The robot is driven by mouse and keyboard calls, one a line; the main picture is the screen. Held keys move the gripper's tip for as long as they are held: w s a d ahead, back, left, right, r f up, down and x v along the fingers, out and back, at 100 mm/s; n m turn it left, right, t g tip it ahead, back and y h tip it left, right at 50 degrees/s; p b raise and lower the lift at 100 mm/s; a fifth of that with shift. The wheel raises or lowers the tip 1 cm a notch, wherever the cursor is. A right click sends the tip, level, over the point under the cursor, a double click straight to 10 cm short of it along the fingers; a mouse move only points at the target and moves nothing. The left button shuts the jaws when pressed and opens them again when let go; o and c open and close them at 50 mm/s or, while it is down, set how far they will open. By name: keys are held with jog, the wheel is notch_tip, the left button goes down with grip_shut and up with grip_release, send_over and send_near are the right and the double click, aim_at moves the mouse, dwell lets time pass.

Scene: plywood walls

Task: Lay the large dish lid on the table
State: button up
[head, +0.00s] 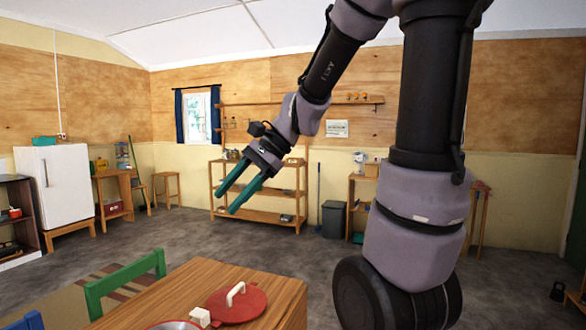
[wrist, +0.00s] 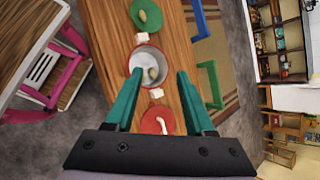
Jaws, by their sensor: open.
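A round red lid (head: 237,303) with a white arched handle lies on the wooden table, near its right end. It also shows in the wrist view (wrist: 152,126), low between my fingers. A round dish (wrist: 147,55) with a red rim, a pale inside and white side grips stands beside it; something small and yellowish lies in it. A green round piece (wrist: 146,17) with a pale handle lies beyond the dish. My gripper (head: 247,196) is open and empty, raised above the table and apart from the lid. In the wrist view its teal fingers (wrist: 159,75) spread either side of the dish.
The wooden table (head: 180,287) has a green chair (head: 124,277) and a blue chair (wrist: 199,18) along one side. A pink chair (wrist: 76,40) stands at another table. Shelves (head: 258,191) and a dark bin (head: 333,218) stand at the far wall. Open floor lies beyond the table.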

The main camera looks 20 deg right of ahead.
jog(key=s+d+r+n+t+h, duration=0.5)
jog(key=s+d+r+n+h, duration=0.1)
jog(key=d, duration=0.5)
jog(key=shift+s+n+t, duration=0.4)
jog(key=shift+n, duration=0.5)
